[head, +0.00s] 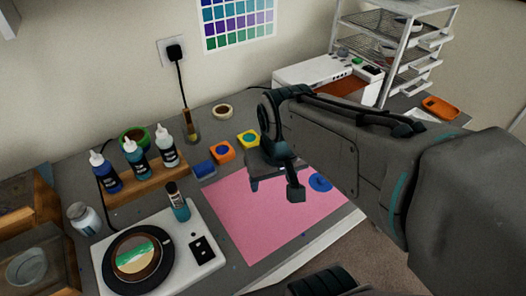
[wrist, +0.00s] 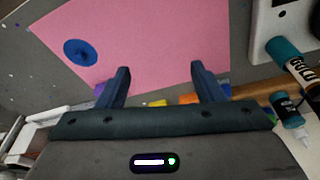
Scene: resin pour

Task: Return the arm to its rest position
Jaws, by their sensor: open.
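My gripper (wrist: 159,84) is open and empty, its two fingers spread apart above the pink mat (wrist: 150,35) in the wrist view. In the head view my arm reaches in from the right, and my gripper (head: 272,185) hangs over the pink mat (head: 250,225). The arm hides part of the mat and the table behind it. A blue round spot (head: 320,182) lies on the mat to the right of my gripper. It also shows in the wrist view (wrist: 80,52).
A white device with a round dark plate (head: 200,215) stands at the left, a small teal bottle (head: 178,203) at its back edge. Dropper bottles (head: 135,158) stand in a wooden rack. Orange (head: 222,152) and yellow (head: 248,139) blocks sit behind the mat. A wire shelf (head: 390,50) stands at the back right.

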